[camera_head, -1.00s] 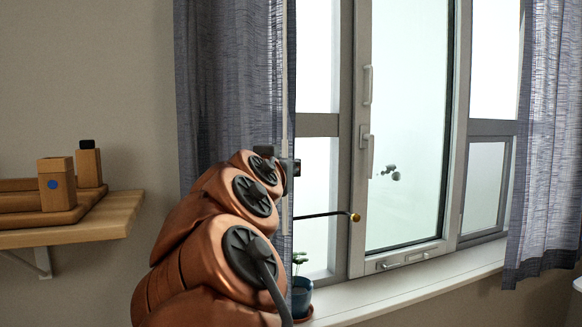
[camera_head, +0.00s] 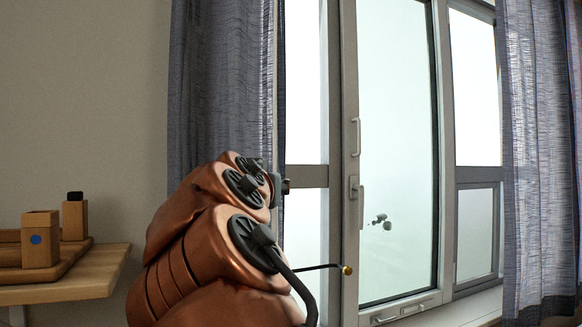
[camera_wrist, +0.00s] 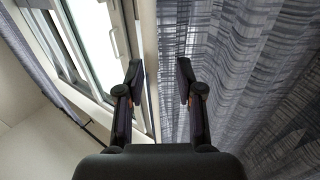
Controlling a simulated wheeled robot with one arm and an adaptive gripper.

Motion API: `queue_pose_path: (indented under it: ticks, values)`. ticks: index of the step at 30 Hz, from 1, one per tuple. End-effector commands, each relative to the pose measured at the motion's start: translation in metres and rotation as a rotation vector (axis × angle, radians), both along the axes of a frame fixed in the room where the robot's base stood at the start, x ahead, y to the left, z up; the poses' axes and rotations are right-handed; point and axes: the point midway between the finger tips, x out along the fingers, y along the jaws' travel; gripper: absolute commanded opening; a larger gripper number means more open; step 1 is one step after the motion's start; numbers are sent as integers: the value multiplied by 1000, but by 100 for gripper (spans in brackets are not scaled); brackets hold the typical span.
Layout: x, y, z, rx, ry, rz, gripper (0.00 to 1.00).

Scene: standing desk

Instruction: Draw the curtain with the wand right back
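The grey-blue left curtain (camera_head: 215,90) hangs bunched at the left side of the window. A thin pale line, apparently the wand (camera_head: 276,110), runs down its right edge. The curtain also fills the right of the wrist view (camera_wrist: 240,80). In the wrist view, my gripper (camera_wrist: 160,75) is open, its two dark fingers apart. A pale upright strip (camera_wrist: 150,60) shows between them, beside the curtain; I cannot tell whether it is the wand. In the head view my copper arm hides most of my gripper and the lower curtain.
A second curtain (camera_head: 540,140) hangs at the right of the window (camera_head: 395,150). A dark rod with a gold ball end (camera_head: 347,269) sticks out right of my arm. A wooden shelf (camera_head: 75,290) with wooden blocks is at the left wall.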

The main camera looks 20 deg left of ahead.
Motion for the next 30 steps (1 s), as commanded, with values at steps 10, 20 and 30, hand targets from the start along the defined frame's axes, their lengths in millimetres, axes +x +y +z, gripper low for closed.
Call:
queue_pose_path:
  ticks: [10, 20, 30]
  values:
    - [0, 2, 15, -7, 4, 5, 37]
    - [0, 3, 24, -11, 5, 8, 37]
    - [1, 0, 33, -1, 3, 1, 37]
